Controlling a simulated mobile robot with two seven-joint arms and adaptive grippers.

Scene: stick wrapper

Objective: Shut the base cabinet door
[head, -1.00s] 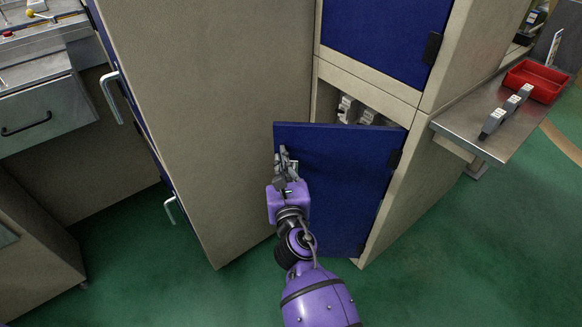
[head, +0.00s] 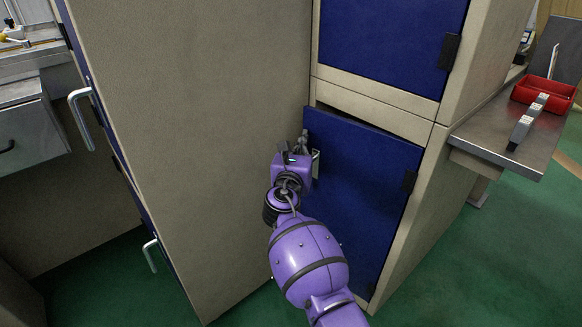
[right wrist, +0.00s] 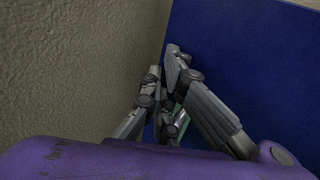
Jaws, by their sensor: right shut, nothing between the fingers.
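The base cabinet door (head: 365,185) is a blue panel hinged on its right side. Whether the fingertips touch the door is hard to tell. My left gripper is not in view.
A tall beige cabinet (head: 200,120) stands close on the left of my arm. A shut blue upper door (head: 390,40) is above the base cabinet. A metal shelf (head: 495,135) with a red tray (head: 545,92) juts out at right. Green floor is open at lower right.

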